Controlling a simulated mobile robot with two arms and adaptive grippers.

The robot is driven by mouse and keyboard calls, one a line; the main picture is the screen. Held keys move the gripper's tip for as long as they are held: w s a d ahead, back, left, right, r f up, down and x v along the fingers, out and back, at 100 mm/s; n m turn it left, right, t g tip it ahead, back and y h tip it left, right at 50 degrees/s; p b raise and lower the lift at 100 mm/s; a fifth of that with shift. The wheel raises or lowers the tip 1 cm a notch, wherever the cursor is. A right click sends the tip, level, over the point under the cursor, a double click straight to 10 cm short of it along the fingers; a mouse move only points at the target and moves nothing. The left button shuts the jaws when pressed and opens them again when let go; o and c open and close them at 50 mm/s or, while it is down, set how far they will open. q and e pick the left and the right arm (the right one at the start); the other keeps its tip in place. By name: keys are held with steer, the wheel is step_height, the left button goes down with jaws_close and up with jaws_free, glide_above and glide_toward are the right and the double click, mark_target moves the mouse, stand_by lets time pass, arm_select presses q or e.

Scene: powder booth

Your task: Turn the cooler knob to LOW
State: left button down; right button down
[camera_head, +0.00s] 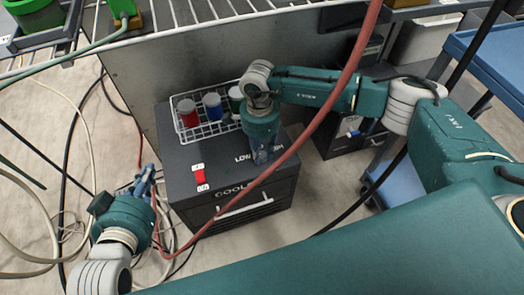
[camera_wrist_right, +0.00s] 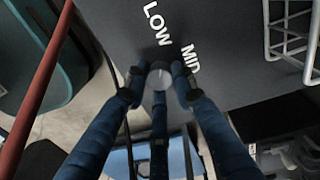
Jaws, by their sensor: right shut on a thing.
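The cooler (camera_head: 225,180) is a dark box on the floor with COOL lettering on its front edge. The words LOW and more lettering are printed on its top, near the right side. The grey round knob (camera_wrist_right: 159,78) shows in the right wrist view, beside the LOW and MID labels; which one it points to I cannot tell. My right gripper (camera_wrist_right: 160,90) reaches down over it, blue fingers shut around the knob. In the head view my right gripper (camera_head: 264,150) hides the knob. My left gripper (camera_head: 143,184) hangs left of the cooler, apart from it; its opening is unclear.
A red hose (camera_head: 320,115) crosses in front of my right arm. Cables (camera_head: 50,215) lie at left. A blue cart (camera_head: 490,60) stands right.

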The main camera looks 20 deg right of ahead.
steer(key=shift+w+a+r, duration=0.15)
steer(key=shift+a+r, duration=0.05)
steer(key=shift+a, duration=0.15)
steer(key=c, duration=1.4)
jaws_free()
steer(key=shift+c, duration=0.2)
steer(key=shift+f, duration=0.1)
steer(key=shift+d, duration=0.1)
step_height(320, 180, up, 12)
steer(key=shift+w, duration=0.2)
